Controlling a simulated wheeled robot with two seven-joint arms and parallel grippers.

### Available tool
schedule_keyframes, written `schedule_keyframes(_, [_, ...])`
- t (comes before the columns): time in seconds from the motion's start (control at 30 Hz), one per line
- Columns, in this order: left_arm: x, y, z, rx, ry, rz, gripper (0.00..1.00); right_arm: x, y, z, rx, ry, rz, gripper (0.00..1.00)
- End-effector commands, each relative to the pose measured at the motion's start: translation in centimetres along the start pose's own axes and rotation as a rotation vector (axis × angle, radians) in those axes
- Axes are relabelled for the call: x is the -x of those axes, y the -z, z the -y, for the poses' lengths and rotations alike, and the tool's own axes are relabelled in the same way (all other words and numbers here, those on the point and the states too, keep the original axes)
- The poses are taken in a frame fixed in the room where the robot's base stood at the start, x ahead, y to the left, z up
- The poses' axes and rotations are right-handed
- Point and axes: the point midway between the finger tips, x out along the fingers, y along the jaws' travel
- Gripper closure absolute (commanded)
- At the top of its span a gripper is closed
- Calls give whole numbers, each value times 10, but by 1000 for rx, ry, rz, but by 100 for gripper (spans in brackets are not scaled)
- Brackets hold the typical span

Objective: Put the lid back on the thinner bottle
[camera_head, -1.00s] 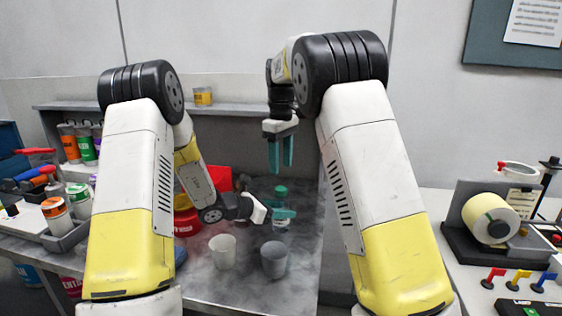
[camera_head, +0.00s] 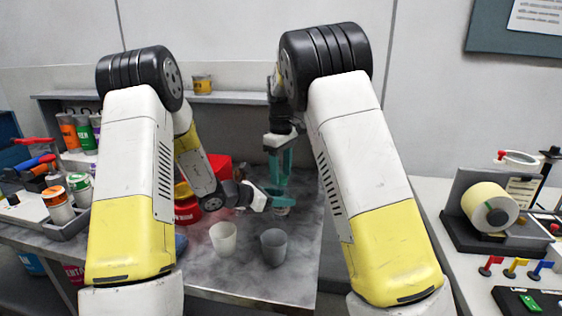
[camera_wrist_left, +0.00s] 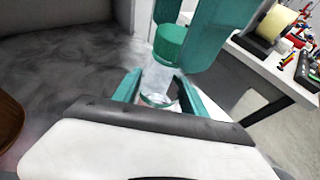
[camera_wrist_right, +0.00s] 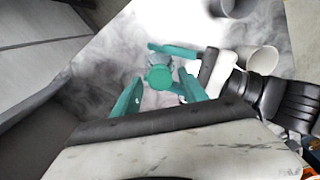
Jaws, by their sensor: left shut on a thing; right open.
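The thinner bottle (camera_wrist_left: 156,78) is clear and stands upright on the grey worktop, with its green lid (camera_wrist_left: 170,43) at the top of its neck. The lid also shows from above in the right wrist view (camera_wrist_right: 158,77). I cannot tell how tightly it sits. My left gripper (camera_head: 284,202) is shut on the bottle's lower body. My right gripper (camera_head: 280,170) points down from above, open, with its fingers on either side of the lid and apart from it. In the head view my right fingers hide most of the bottle and lid.
A white cup (camera_head: 223,240) and a grey cup (camera_head: 273,247) stand in front of the bottle. A red container (camera_head: 220,172) is behind my left forearm. Several coloured bottles stand at the left. A label rewinder (camera_head: 490,208) is on the right-hand table.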

Motion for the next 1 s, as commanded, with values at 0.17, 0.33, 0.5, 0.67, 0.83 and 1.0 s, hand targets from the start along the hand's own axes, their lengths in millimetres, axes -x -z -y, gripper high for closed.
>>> schedule_keyframes(0.17, [0,0,0,0,0,0,100,-6,0,0,0,-1,0,49])
schedule_keyframes(0.33, [0,0,0,0,0,0,100,-6,0,0,0,-1,-1,49])
schedule_keyframes(0.5, [0,0,0,0,0,0,100,-6,0,0,0,-1,0,73])
schedule_keyframes(0.67, [0,0,0,0,0,0,100,-6,0,0,0,-1,0,100])
schedule_keyframes(0.83, [0,0,0,0,0,0,100,-6,0,0,-21,-1,0,100])
schedule_keyframes(1.0, [0,0,0,0,0,0,100,-6,0,0,-254,-1,-1,100])
